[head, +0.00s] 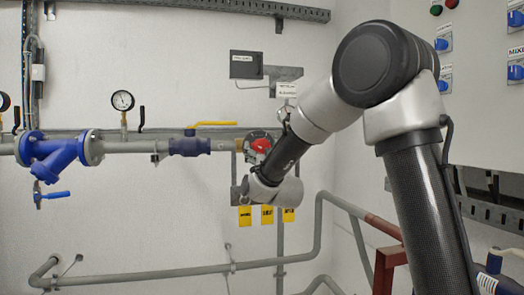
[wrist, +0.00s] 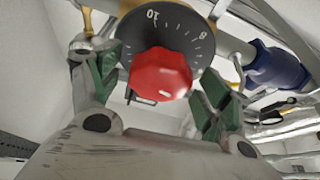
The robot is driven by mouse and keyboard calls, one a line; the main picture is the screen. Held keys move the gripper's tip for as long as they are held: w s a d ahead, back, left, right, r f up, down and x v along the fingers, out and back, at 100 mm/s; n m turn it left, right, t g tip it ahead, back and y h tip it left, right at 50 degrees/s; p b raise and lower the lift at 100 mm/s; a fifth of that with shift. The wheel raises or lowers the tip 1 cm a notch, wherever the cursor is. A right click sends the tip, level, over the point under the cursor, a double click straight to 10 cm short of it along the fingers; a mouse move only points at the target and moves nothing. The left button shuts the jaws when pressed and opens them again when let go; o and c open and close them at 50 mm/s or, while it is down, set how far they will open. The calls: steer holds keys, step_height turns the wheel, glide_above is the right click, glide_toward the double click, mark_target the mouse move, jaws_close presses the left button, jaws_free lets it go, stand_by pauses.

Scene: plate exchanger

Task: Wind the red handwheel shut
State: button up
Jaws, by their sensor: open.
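The red handwheel (wrist: 160,74) is a lobed red knob on a black dial (wrist: 172,27) with white marks and the numbers 10 and 8. In the head view the handwheel (head: 261,145) shows at the right end of the grey pipe, partly behind my arm. My gripper (wrist: 158,90) is open in the wrist view. Its green-padded fingers stand on the left and right of the handwheel, with gaps visible on both sides. I cannot tell whether the fingers are level with it in depth. My gripper's fingers are hard to make out in the head view.
A blue valve body (head: 190,146) with a yellow lever (head: 214,124) is left of the handwheel. A pressure gauge (head: 123,100) and a blue strainer (head: 55,150) are farther left. Yellow tags (head: 267,215) hang below. A control panel (head: 470,70) stands at right.

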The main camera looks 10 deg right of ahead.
steer(key=shift+c, duration=0.4)
steer(key=c, duration=0.9)
